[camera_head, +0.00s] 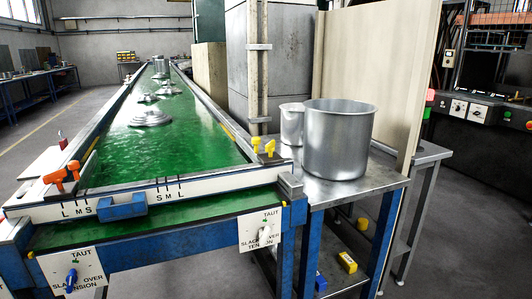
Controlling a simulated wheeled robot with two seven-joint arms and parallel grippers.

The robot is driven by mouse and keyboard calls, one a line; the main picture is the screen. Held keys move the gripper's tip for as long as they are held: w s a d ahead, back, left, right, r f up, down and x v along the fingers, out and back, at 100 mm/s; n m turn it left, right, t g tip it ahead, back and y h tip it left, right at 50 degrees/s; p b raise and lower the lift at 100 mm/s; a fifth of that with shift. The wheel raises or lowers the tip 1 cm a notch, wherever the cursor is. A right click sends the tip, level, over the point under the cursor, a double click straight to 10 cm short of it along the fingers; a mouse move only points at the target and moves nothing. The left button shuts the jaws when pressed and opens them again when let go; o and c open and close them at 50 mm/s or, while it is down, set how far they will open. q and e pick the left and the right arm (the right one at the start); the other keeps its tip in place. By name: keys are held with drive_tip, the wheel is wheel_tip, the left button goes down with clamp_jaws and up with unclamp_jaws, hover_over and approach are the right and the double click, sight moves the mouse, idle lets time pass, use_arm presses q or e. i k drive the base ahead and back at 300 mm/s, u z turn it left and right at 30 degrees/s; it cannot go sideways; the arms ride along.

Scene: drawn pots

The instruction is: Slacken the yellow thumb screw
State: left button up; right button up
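A yellow thumb screw (269,147) stands at the right front corner of the green conveyor belt (185,130), with a second yellow piece just left of it. Orange screw-like parts (62,177) sit at the left front corner. A white label panel (260,228) under the right corner reads TAUT, SLACK and OVER TENSION and carries a white knob (264,236). A similar panel (92,270) at the lower left carries a blue knob (71,281). Neither of my grippers is in view.
A metal side table (375,190) right of the belt holds a large pot (340,140) and a smaller pot (291,124) close to the yellow screw. Metal lids (151,118) lie on the belt. A blue block (124,206) is on the front rail. A wooden board (385,65) stands behind.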

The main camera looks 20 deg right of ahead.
sight(269, 147)
drive_tip(key=z, duration=2.35)
drive_tip(key=i, duration=1.3)
drive_tip(key=u, duration=1.45)
